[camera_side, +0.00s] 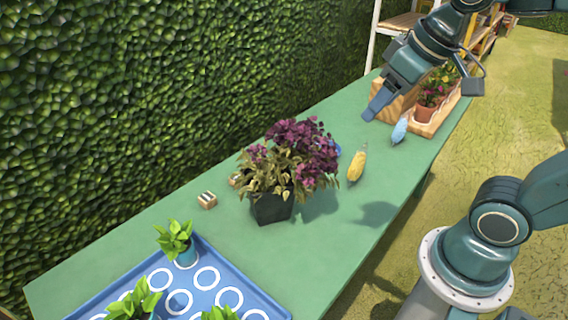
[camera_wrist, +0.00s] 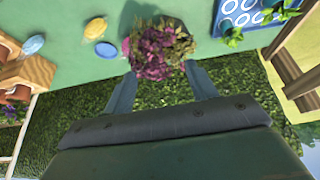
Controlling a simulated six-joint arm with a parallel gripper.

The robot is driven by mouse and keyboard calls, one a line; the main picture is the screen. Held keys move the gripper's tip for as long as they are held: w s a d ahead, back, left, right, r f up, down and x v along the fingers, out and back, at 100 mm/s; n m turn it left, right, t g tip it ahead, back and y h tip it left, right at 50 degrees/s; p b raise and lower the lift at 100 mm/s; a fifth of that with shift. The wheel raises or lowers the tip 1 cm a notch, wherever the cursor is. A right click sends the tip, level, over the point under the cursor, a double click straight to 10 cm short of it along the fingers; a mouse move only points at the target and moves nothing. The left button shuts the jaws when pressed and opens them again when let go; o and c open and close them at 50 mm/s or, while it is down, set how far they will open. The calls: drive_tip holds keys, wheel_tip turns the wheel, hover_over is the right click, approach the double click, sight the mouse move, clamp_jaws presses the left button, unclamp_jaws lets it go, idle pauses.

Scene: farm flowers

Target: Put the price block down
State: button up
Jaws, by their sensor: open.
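A small wooden block with dark marks (camera_side: 207,200), which looks like the price block, rests on the green table (camera_side: 330,110) left of the dark potted plant. Another small wooden piece (camera_side: 234,180) is partly hidden behind the plant's leaves. My gripper (camera_side: 374,108) is raised above the far part of the table, well apart from both. In the wrist view my gripper (camera_wrist: 160,70) has its fingers spread, with nothing visible held between them. I cannot make out a block in the wrist view.
The purple-leaved plant (camera_side: 272,208) stands mid-table in a dark pot. A yellow object (camera_side: 357,166) and a light-blue object (camera_side: 399,131) lie to its right. A blue tray (camera_side: 262,298) with green seedlings is in front. A wooden crate (camera_side: 424,128) with potted flowers is behind. A hedge borders the left.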

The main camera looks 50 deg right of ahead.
drive_tip(key=s, duration=0.1)
drive_tip(key=s+f, duration=0.1)
drive_tip(key=s, duration=0.1)
drive_tip(key=s+f, duration=0.1)
drive_tip(key=s, duration=0.1)
drive_tip(key=shift+s+a+f, duration=0.15)
drive_tip(key=shift+s+a, duration=0.05)
idle(2.1)
